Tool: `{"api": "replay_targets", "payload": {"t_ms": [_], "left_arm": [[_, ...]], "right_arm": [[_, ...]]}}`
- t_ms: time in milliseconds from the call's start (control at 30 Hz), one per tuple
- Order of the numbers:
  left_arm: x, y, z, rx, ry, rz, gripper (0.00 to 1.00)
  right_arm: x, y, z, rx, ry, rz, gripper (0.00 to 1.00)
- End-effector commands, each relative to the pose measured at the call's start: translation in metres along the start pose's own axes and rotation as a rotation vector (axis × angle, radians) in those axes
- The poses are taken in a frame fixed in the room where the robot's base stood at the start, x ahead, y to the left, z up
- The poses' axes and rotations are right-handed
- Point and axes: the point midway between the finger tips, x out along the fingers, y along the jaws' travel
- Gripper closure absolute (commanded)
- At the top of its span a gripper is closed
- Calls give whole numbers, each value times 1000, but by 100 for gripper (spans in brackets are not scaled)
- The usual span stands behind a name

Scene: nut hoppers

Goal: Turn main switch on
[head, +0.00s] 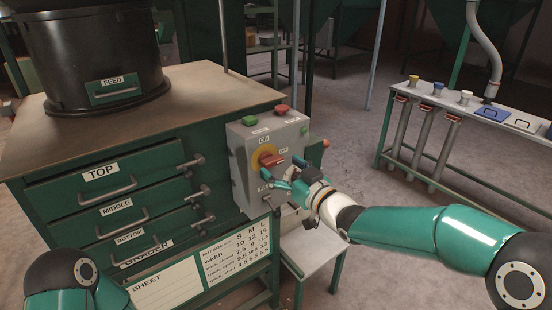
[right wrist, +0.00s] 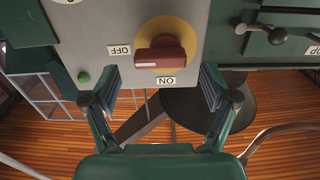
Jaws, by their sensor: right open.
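The main switch is a red rotary handle on a yellow disc (head: 263,154), on the front of a grey control box (head: 240,179). The right wrist view shows the red handle (right wrist: 163,56) close up and upside down. It lies level, one end toward the OFF label (right wrist: 119,50); the ON label (right wrist: 166,80) is a quarter turn away. My right gripper (head: 280,178) is open just in front of the switch. In the right wrist view its fingers (right wrist: 157,90) stand apart either side of the handle, seemingly not touching it. My left gripper is out of view.
The box hangs beside a green drawer cabinet (head: 120,190) with protruding handles. Red and green buttons (head: 281,109) top the box. A small white table (head: 315,248) stands below it. A bench with tubes (head: 470,105) is at the right; floor between is clear.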

Motion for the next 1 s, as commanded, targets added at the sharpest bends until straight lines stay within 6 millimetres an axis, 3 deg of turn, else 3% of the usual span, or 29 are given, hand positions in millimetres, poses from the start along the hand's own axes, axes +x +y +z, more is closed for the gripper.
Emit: {"api": "replay_targets", "payload": {"t_ms": [200,567,900,1000], "left_arm": [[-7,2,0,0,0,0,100],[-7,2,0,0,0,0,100],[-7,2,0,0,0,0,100],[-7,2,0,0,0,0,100]], "right_arm": [[23,0,-1,0,1,-1,15],[26,0,0,0,0,0,16],[26,1,0,0,0,1,73],[26,1,0,-1,0,1,75]]}}
